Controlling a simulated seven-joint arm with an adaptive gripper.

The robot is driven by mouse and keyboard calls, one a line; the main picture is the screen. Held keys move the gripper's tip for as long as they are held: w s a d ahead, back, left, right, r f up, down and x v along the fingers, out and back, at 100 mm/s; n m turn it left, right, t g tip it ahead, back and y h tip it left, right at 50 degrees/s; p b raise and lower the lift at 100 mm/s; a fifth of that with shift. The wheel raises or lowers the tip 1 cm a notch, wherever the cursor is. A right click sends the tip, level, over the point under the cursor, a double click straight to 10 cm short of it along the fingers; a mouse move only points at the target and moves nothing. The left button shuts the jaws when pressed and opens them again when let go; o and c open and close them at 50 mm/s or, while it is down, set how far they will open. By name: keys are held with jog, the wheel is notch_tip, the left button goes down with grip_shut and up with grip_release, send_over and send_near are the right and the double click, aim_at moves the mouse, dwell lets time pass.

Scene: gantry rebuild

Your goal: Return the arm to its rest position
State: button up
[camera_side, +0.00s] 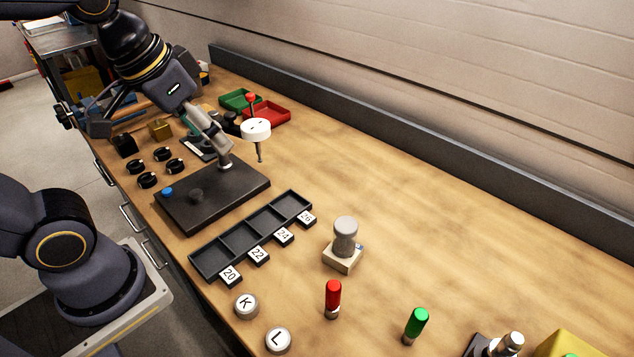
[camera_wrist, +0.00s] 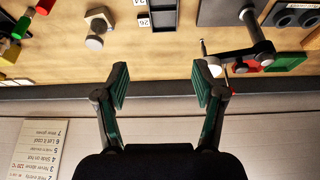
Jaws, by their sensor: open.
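My gripper (camera_wrist: 165,86) shows in the wrist view, its two fingers with green pads spread wide apart. It is open and nothing is between the fingertips. Beyond it lie the dark board at the table's back edge and the pale wall. In the side view my arm comes in from the upper left, with its wrist above the far part of the wooden table. The fingers are hard to make out there. The black base plate (camera_side: 183,211) with a grey post lies below and to the right of my wrist. A white disc (camera_side: 256,128) with a stem shows beside the post.
A black slotted tray (camera_side: 219,246) with number tiles lies nearer. A stamp (camera_side: 345,235), a red-topped piece (camera_side: 333,294) and a green-topped piece (camera_side: 416,322) stand to its right. Red (camera_side: 280,117) and green trays are at the back. The table's right side is largely clear.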

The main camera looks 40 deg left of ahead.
jog(key=shift+s+a+f+t, duration=0.2)
jog(key=shift+s+a, duration=0.2)
jog(key=shift+s, duration=0.3)
jog(key=shift+s+a+f+t, duration=0.2)
jog(key=shift+s+a, duration=0.2)
jog(key=shift+s, duration=0.25)
dwell(0.3)
